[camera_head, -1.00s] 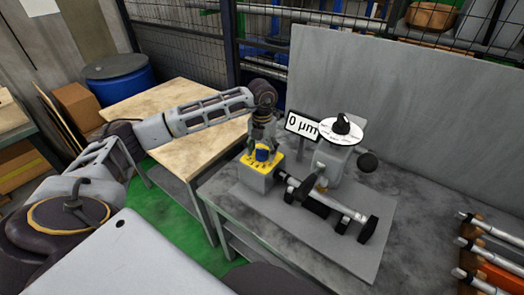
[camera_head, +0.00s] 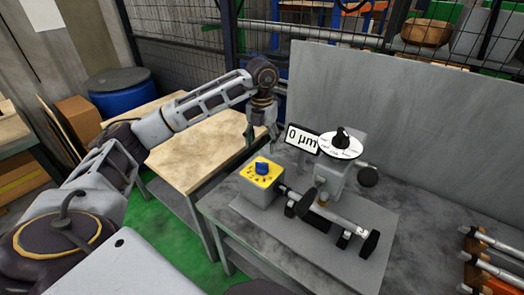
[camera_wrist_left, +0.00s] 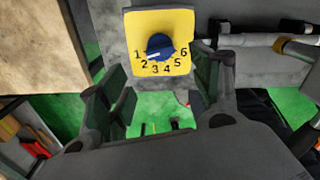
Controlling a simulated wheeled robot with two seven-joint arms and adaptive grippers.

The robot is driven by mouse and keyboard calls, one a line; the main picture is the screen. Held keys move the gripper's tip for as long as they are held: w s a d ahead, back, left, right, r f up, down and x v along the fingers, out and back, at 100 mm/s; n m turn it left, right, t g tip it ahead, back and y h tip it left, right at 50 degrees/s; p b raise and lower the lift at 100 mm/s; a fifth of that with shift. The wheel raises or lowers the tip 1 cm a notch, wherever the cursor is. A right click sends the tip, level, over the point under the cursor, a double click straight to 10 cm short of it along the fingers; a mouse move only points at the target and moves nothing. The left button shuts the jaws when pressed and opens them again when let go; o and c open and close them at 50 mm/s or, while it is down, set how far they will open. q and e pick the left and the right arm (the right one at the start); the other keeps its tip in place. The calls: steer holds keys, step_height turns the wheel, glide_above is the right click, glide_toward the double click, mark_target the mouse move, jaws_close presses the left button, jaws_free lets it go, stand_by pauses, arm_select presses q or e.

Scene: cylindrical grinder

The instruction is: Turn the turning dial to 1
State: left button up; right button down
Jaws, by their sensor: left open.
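The turning dial is a blue knob (camera_head: 262,168) on a yellow plate numbered 1 to 6, on top of a grey box (camera_head: 258,193). In the left wrist view the knob (camera_wrist_left: 159,46) has a pale mark on its lower left side, which appears to point toward the 1. My left gripper (camera_head: 262,138) hangs above and behind the dial, apart from it. Its fingers (camera_wrist_left: 160,90) are spread with nothing between them. My right gripper is not in view.
A wooden table (camera_head: 190,150) is at left. Metal shafts (camera_head: 490,240) lie at far right.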

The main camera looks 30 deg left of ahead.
arm_select(q)
steer(key=shift+r, duration=0.9)
step_height(320, 180, up, 10)
steer(key=p, duration=0.9)
steer(key=shift+f, duration=0.2)
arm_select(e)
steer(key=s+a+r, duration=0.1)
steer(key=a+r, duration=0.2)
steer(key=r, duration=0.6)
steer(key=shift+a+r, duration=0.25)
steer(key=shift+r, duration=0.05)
